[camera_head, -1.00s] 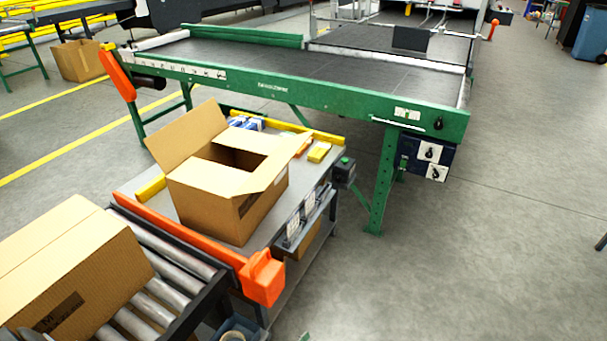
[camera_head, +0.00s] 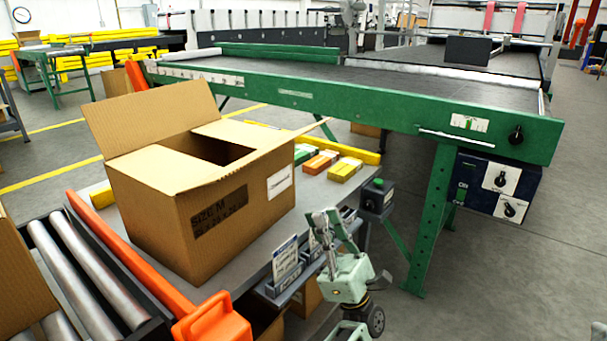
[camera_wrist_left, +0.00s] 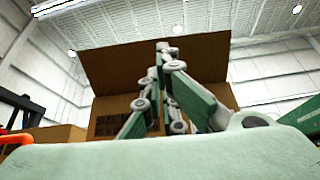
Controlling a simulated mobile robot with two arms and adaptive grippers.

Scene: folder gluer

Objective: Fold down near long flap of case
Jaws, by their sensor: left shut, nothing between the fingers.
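The case (camera_head: 160,220) is an open brown cardboard box on the work table. One long flap (camera_head: 150,118) stands up, leaning outward, on its far left side. The other long flap (camera_head: 262,150) sticks out from the right side, raised above level. The short flaps (camera_head: 165,165) are folded inward, leaving a dark gap between them. My left gripper (camera_head: 324,222) is shut and empty, fingers up, to the right of the case and apart from it. In the left wrist view its fingers (camera_wrist_left: 163,60) stand in front of a wide brown flap (camera_wrist_left: 110,65).
The table (camera_head: 235,270) holds small coloured boxes (camera_head: 318,163) behind the case and card holders (camera_head: 286,262) at its edge. A green-framed conveyor (camera_head: 340,108) stands behind. A roller track (camera_head: 85,270) with an orange guard (camera_head: 212,322) lies at the left front.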

